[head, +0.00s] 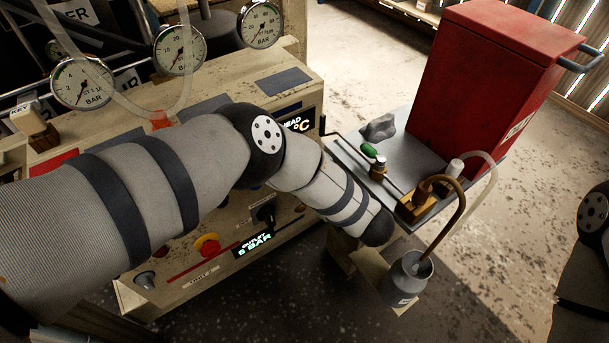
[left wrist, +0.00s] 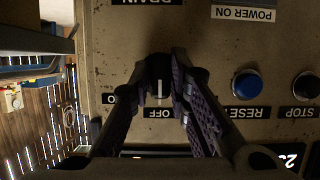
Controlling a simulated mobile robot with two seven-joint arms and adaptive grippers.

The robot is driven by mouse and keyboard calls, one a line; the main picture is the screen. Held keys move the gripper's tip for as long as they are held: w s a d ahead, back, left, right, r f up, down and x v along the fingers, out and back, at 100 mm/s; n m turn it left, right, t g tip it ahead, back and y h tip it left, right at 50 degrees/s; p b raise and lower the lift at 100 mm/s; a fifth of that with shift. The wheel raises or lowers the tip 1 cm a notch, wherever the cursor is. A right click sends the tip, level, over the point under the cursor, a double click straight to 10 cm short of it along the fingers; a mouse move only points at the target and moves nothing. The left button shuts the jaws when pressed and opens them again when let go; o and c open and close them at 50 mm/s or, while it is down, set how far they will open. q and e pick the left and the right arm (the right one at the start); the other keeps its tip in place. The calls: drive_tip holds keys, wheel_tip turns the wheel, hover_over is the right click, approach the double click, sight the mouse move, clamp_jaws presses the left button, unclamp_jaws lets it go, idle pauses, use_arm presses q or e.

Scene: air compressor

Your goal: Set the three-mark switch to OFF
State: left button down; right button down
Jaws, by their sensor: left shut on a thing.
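In the left wrist view, which shows the panel upside down, the three-mark switch (left wrist: 159,70) is a black round knob with a white pointer line. The line points straight at the OFF label (left wrist: 158,112). Part of another label shows left of OFF; a third mark cannot be seen, and my right-hand finger covers that side. My left gripper (left wrist: 163,80) is shut on the knob, with purple-padded fingers on both sides. In the head view my left arm hides this switch and gripper. My right gripper is not in view.
Near the switch are a blue RESET button (left wrist: 247,84) and a black STOP button (left wrist: 306,86). In the head view, pressure gauges (head: 180,50) stand behind the panel, a red emergency button (head: 207,245) sits in front, and a red cabinet (head: 485,85) stands right.

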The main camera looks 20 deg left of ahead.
use_arm(q)
drive_tip(key=shift+w+a+r, duration=0.25)
drive_tip(key=c, duration=1.6)
unclamp_jaws()
drive_tip(key=shift+c, duration=0.2)
drive_tip(key=shift+o, duration=0.6)
drive_tip(key=shift+s+f, duration=0.1)
drive_tip(key=shift+f, duration=0.1)
drive_tip(key=v, duration=1.2)
